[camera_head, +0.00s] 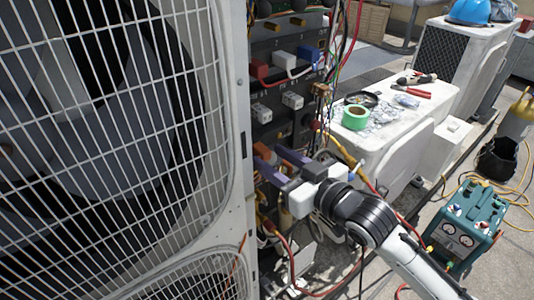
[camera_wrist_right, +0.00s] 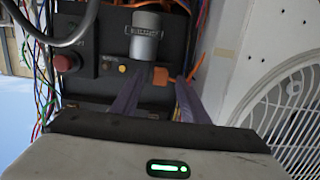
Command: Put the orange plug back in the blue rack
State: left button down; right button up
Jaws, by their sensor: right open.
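My right gripper (camera_head: 268,157) is open in front of the electrical panel, with its two purple fingers pointing at the panel's lower part. An orange piece, apparently the plug (camera_head: 262,150), shows by the fingertips in the head view. In the right wrist view an orange piece (camera_wrist_right: 160,76) shows between the open fingers (camera_wrist_right: 158,82); whether they touch it cannot be told. A blue block (camera_head: 310,54), perhaps the blue rack, sits high on the panel, right of a white block and a red block (camera_head: 258,68). My left gripper is out of view.
The large fan grille (camera_head: 130,130) closes off the left side. Loose wires hang along the panel's right edge. A white unit (camera_head: 410,115) with green tape (camera_head: 355,117) and tools stands at right. A teal machine (camera_head: 466,222) stands lower right among hoses.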

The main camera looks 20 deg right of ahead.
aim_at(268, 156)
jog(key=shift+x, duration=1.5)
grip_shut()
